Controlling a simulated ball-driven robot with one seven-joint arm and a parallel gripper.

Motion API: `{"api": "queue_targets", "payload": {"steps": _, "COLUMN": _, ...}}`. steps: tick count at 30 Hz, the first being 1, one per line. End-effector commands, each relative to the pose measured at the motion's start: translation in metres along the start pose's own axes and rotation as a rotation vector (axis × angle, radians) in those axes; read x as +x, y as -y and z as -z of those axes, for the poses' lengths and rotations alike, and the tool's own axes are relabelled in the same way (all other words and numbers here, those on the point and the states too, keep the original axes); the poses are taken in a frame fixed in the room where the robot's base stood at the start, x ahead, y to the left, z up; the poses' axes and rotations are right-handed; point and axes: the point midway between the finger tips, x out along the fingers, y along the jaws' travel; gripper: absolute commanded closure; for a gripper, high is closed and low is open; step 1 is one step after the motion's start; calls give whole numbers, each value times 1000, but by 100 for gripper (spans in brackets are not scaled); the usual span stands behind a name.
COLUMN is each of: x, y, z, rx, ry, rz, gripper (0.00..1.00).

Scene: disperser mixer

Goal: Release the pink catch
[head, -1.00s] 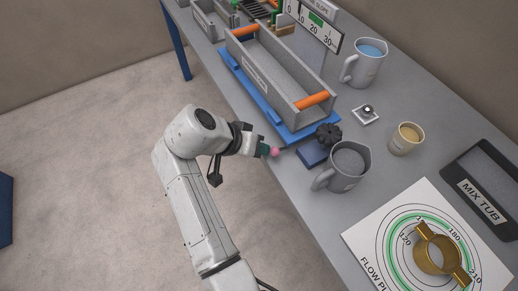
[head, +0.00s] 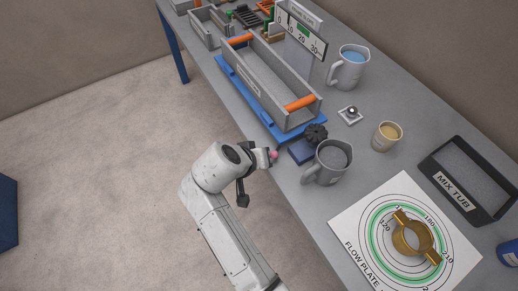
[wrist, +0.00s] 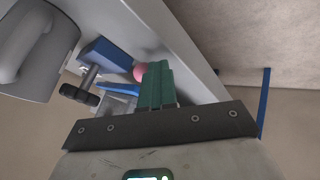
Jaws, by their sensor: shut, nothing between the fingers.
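The pink catch (head: 274,154) is a small pink ball at the front edge of the table, by the near end of a blue base (head: 228,71). It also shows in the wrist view (wrist: 140,73), just beyond the fingertips. My gripper (wrist: 156,68) is shut, its green fingers together and empty, right beside the pink ball. I cannot tell whether they touch it. In the head view my wrist hides most of the fingers. A grey trough (head: 262,85) with orange handles sits on the blue base.
A black knob (head: 316,133) on a blue block (head: 301,152) and a grey jug (head: 331,165) stand close to my gripper. A blue-filled jug (head: 349,68), a beige cup (head: 386,136), the mix tub (head: 432,167) and the flow plate (head: 347,218) with a brass ring are farther right.

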Motion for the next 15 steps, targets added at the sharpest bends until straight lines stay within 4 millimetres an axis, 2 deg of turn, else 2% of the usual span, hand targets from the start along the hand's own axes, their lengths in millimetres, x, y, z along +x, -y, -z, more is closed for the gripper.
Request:
{"api": "queue_targets", "payload": {"steps": 4, "x": -1, "y": -9, "z": -4, "rx": -74, "ry": -43, "rz": 43, "gripper": 100}}
{"api": "queue_targets", "payload": {"steps": 15, "x": 1, "y": -8, "z": -6, "rx": -93, "ry": -55, "rz": 57, "gripper": 100}}
